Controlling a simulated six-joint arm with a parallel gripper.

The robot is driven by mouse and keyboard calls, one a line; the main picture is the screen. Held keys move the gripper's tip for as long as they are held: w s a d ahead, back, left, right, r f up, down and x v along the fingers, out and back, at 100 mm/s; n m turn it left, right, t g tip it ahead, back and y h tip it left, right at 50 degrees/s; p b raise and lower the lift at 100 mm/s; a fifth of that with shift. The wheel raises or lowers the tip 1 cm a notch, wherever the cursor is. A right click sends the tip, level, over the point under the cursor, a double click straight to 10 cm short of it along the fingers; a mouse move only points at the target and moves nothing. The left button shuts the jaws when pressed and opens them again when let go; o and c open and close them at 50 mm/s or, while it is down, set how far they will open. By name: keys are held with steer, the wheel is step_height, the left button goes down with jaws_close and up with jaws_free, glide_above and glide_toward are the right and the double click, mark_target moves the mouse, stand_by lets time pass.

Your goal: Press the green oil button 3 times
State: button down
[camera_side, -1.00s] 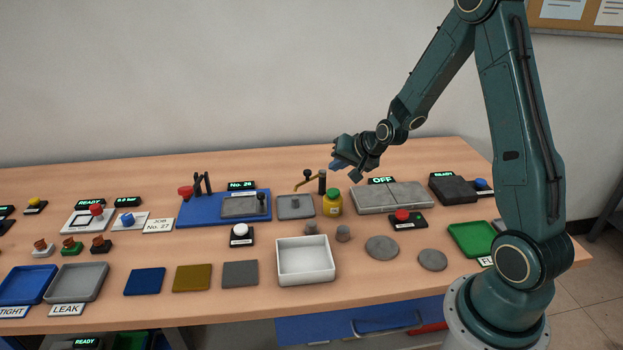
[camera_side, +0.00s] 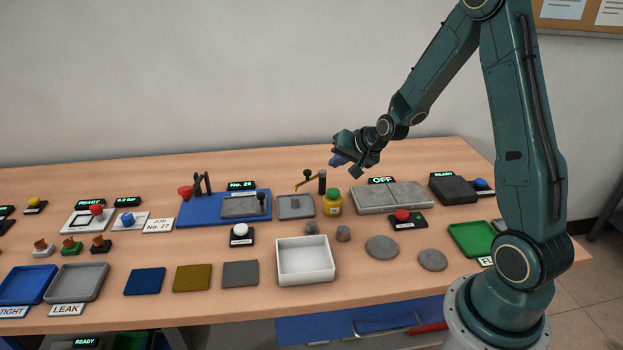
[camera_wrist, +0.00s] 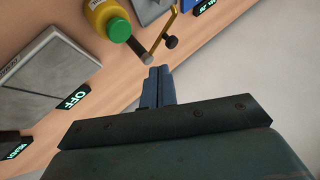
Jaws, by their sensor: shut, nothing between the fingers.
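The green oil button (camera_side: 334,191) is the round green cap on top of a yellow bottle (camera_side: 332,206) near the middle of the table. In the wrist view the green cap (camera_wrist: 119,30) and yellow bottle (camera_wrist: 98,12) show at the top, beyond the fingers and to their left. My gripper (camera_side: 338,161) is in the air above and behind the bottle, apart from it. Its blue fingers (camera_wrist: 157,82) are shut together with nothing between them.
A dark post with a brass spout (camera_side: 322,182) stands just behind and left of the bottle. A grey plate unit (camera_side: 392,197) with an OFF display is to the right. A red button (camera_side: 402,215) and a white tray (camera_side: 305,262) are in front.

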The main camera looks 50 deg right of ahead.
mark_target(336, 194)
step_height(336, 194, up, 3)
steer(key=shift+f, duration=0.1)
steer(key=shift+f, duration=0.1)
stand_by(0.4)
steer(key=shift+f, duration=4.35)
steer(key=shift+f, duration=0.9)
steer(key=shift+r, duration=0.9)
stand_by(0.3)
steer(key=shift+r, duration=2.55)
